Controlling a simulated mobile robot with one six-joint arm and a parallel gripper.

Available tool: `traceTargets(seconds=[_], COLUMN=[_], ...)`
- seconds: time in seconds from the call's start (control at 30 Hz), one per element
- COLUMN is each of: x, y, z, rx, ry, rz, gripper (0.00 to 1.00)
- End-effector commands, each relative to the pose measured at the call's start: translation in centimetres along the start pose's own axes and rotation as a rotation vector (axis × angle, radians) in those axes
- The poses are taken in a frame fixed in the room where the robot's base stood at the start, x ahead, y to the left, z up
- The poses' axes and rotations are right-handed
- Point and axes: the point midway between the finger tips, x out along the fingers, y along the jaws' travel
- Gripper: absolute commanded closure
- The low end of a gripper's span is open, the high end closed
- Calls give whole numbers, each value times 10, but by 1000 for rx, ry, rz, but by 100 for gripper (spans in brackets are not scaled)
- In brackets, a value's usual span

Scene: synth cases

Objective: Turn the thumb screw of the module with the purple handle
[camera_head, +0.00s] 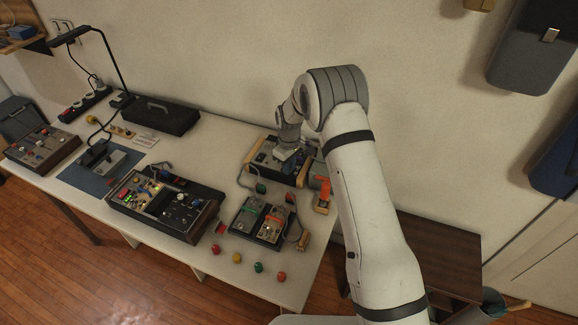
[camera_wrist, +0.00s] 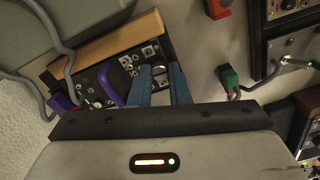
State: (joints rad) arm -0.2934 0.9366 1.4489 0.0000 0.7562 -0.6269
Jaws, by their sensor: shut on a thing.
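The purple handle (camera_wrist: 110,88) stands out from a black module panel (camera_wrist: 93,76) in the wrist view. A second purple part (camera_wrist: 60,101) shows to its left. My gripper (camera_wrist: 160,76) has its two blue fingers at the panel, just right of the purple handle. They are closed on a small round metal thumb screw (camera_wrist: 159,70), partly covered by the fingers. In the head view my gripper (camera_head: 286,155) reaches down into the wooden-sided case (camera_head: 306,172) at the back right of the table; the handle and screw cannot be made out there.
A grey cable (camera_wrist: 68,62) runs close by on the left, and a green plug (camera_wrist: 230,80) lies to the right. An orange-handled tool (camera_head: 323,190) is beside the case. A two-panel box (camera_head: 259,220) and a larger console (camera_head: 165,204) stand nearer the front.

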Motion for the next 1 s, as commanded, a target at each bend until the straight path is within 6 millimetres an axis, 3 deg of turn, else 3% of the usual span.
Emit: traceTargets(seconds=[0.27, 1.0], x=[4, 2], y=[1, 1], z=[0, 1], rx=[175, 875], ry=[2, 1], rz=[1, 0], gripper=[100, 100])
